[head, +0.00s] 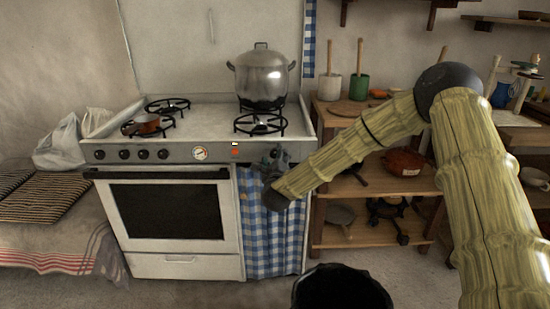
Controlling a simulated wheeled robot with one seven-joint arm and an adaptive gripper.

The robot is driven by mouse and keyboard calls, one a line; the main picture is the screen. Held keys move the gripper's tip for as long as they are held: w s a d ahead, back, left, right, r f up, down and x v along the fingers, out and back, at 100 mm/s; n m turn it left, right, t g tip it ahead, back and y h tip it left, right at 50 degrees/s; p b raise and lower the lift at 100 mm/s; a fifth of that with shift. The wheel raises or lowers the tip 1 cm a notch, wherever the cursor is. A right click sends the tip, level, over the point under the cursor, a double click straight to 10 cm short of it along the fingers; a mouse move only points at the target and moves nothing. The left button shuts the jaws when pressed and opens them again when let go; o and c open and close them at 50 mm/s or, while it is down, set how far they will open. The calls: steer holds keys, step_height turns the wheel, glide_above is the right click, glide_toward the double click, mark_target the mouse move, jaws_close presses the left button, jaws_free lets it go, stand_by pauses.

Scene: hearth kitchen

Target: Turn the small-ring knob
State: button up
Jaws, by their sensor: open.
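The stove (210,125) has a grey control panel (220,152) along its front. Several dark round knobs (143,154) sit in a row on the panel's left part. I cannot tell from this view which of them is the small-ring knob; any marks are too small to read. My gripper (273,160) is in front of the panel's right end, well to the right of those knobs. It is small and dark in the picture; it is open, and I see nothing held in it. It hides that end of the panel.
A large steel pot (262,76) stands on the back right burner. A small reddish-brown pan (147,124) is at the left burners. A round gauge (200,153) sits mid-panel. The oven handle (155,174) juts out below. A blue checked curtain (260,235) hangs below my gripper.

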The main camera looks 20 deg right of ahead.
steer(key=shift+w+d, duration=0.2)
steer(key=shift+w, duration=0.4)
steer(key=shift+c, duration=0.5)
steer(key=c, duration=0.9)
steer(key=shift+c, duration=0.2)
steer(key=shift+n, duration=0.4)
steer(key=n+p, duration=0.1)
steer(key=n, duration=0.4)
steer(key=shift+r+n+p, duration=0.15)
steer(key=shift+n+p, duration=0.2)
steer(key=shift+n, duration=0.05)
steer(key=n+p, duration=0.1)
steer(key=n, duration=0.2)
steer(key=shift+n+p, duration=0.6)
steer(key=shift+n, duration=1.4)
